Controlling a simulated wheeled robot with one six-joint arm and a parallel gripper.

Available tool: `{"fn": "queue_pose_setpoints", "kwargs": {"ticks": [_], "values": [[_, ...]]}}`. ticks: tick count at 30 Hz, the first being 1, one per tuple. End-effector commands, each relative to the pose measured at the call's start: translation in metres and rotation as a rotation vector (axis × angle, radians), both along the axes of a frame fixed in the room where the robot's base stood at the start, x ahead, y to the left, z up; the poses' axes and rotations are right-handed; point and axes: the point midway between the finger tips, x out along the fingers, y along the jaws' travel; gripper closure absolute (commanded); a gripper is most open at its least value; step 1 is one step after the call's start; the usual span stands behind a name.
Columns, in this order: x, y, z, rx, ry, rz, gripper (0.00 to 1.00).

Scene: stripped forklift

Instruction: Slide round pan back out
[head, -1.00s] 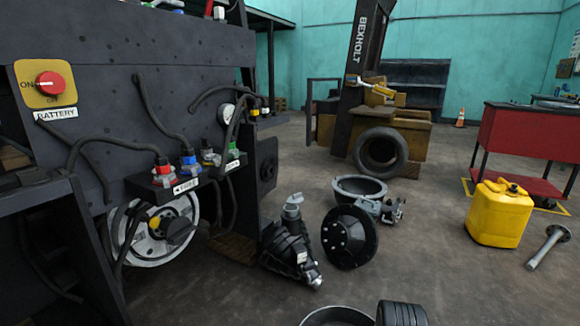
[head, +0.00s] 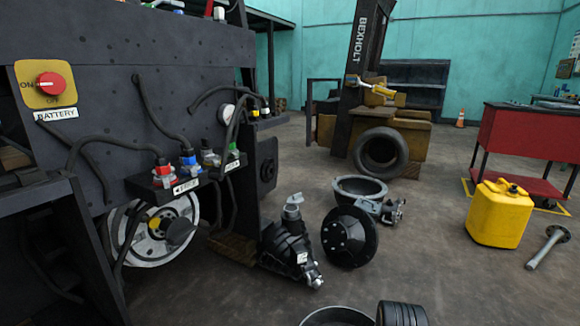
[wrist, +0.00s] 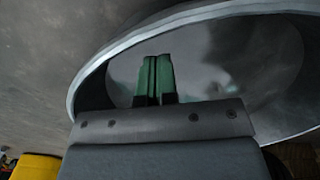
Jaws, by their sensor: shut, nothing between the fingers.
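The round pan (wrist: 220,12) fills the upper right of the wrist view, with its pale rim curving over a grey hollow. My gripper (wrist: 155,58) has its two green fingers closed together, with nothing between them. The fingers overlap the pan's hollow inside the rim in the picture; whether they touch it I cannot tell. The gripper body hides the near part of the pan. In the head view a round open pan (head: 338,311) is cut off by the bottom edge, and I cannot tell if it is the same one. My gripper does not show clearly there.
The dark forklift body (head: 130,70) with hoses stands on the left. A black disc part (head: 349,237), a grey round housing (head: 362,184) and a black ribbed cylinder (head: 402,314) lie on the floor. A yellow can (head: 499,212) stands at right.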

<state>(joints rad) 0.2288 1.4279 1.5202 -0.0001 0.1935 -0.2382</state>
Motion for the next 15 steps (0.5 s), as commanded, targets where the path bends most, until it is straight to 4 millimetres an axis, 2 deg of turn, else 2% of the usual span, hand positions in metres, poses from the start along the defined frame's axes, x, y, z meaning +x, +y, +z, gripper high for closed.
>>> {"fn": "queue_pose_setpoints", "kwargs": {"ticks": [5,15], "values": [[-0.003,-0.001,0.001,0.0,0.001,-0.001,1.0],[-0.024,-0.008,0.001,0.001,0.005,-0.002,1.0]]}}
